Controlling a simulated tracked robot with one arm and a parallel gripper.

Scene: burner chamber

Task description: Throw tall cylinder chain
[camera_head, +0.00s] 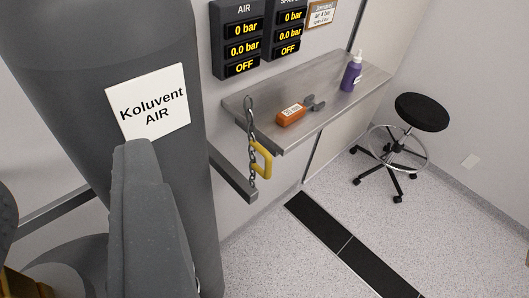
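The tall cylinder (165,40) is a big grey bottle at the left with a white "Koluvent AIR" label (148,101). It stands upright by the wall. The chain (250,122) hangs straight down to the right of the cylinder, in front of the left end of the shelf. A yellow clip (263,157) is on its lower part. The chain does not pass across the visible front of the cylinder. My gripper (140,170) shows as a grey block at lower left, in front of the cylinder and apart from the chain. Its opening cannot be made out.
A metal shelf (335,103) holds an orange block (291,115), a small grey part (315,103) and a purple bottle (351,73). A grey rail (233,175) runs along the wall behind the cylinder. A black stool (421,112) stands at right.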

